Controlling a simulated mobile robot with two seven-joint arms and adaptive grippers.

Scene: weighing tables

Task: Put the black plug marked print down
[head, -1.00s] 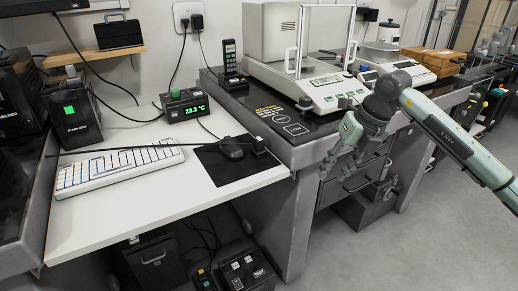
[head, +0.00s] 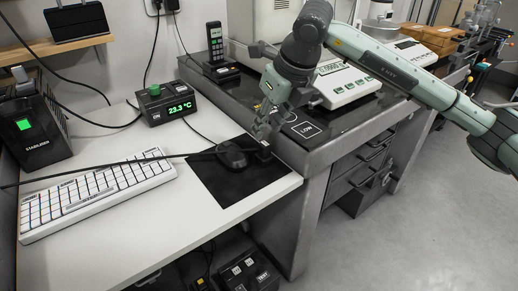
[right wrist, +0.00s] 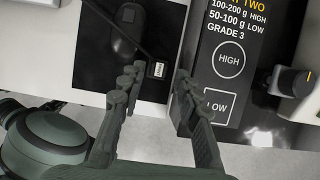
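The black plug (right wrist: 158,70), with a small white label too small to read, is at the end of a thin black cable. It is at the right edge of the black mouse mat (right wrist: 92,75) in the right wrist view; it also shows at the mat's edge in the head view (head: 264,152). My right gripper (right wrist: 159,78) is open, with its fingers on either side of the plug as seen from the wrist; I cannot tell whether they touch it. In the head view the right gripper (head: 265,128) is just above the plug. My left gripper is not in view.
A black mouse (head: 231,155) lies on the mat beside the plug. The raised dark weighing bench (right wrist: 228,60), with HIGH and LOW marks, stands close on the right. A white keyboard (head: 95,192) and a temperature display (head: 168,106) are to the left.

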